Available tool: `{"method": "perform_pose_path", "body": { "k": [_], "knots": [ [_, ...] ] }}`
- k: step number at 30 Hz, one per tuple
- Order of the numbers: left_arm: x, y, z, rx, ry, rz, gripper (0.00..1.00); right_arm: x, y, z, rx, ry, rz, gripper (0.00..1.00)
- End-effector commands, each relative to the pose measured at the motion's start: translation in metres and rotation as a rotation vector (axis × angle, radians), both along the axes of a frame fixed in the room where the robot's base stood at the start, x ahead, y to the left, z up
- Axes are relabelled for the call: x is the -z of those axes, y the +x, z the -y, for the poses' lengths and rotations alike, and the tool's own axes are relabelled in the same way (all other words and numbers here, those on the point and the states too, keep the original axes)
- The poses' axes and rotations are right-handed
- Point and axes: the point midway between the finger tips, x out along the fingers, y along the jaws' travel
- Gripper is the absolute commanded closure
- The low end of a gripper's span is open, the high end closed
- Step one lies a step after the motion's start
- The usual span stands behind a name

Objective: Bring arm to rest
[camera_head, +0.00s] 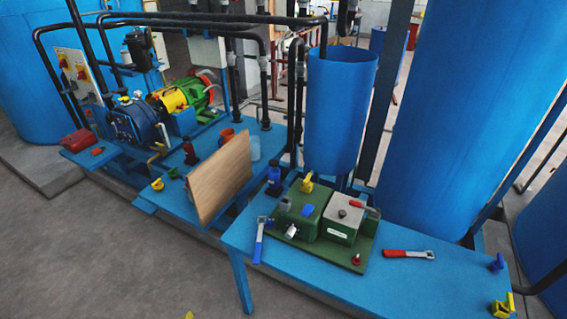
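Neither of my arms nor grippers shows in the head view. The pressure unit is a green box (301,212) beside a grey box (342,220) on a green base plate (335,252), on the blue bench (440,285). A red lever (364,207) sits on the grey box, and a yellow valve handle (307,184) stands at the back of the green box. A blue-handled tool (259,240) lies left of the base plate. A red-handled tool (408,254) lies to its right.
A wooden board (220,178) stands tilted on the left bench section. Large blue tanks (465,110) and a blue cylinder (338,110) rise behind. A motor and pump (135,120) stand at the left. Yellow fittings (502,306) sit at the front right. Floor is open at lower left.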

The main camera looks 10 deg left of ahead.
Motion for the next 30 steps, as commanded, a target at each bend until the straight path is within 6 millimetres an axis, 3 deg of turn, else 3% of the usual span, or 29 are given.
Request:
{"method": "perform_pose_path", "body": {
  "k": [7, 14, 21, 30],
  "knots": [
    [0.079, 0.000, 0.016, 0.008, -0.068, -0.062, 0.51, 0.000, 0.000, 0.000, 0.000, 0.000, 0.000, 0.57],
    [0.190, -0.023, 0.034, -0.004, -0.172, -0.149, 0.51, 0.000, 0.000, 0.000, 0.000, 0.000, 0.000, 0.57],
    [0.293, -0.071, 0.047, -0.050, -0.274, -0.234, 0.51, 0.000, 0.000, 0.000, 0.000, 0.000, 0.000, 0.57],
    [0.389, -0.159, 0.051, -0.146, -0.375, -0.331, 0.51, 0.000, 0.000, 0.000, 0.000, 0.000, 0.001, 0.57]
  ]
}}
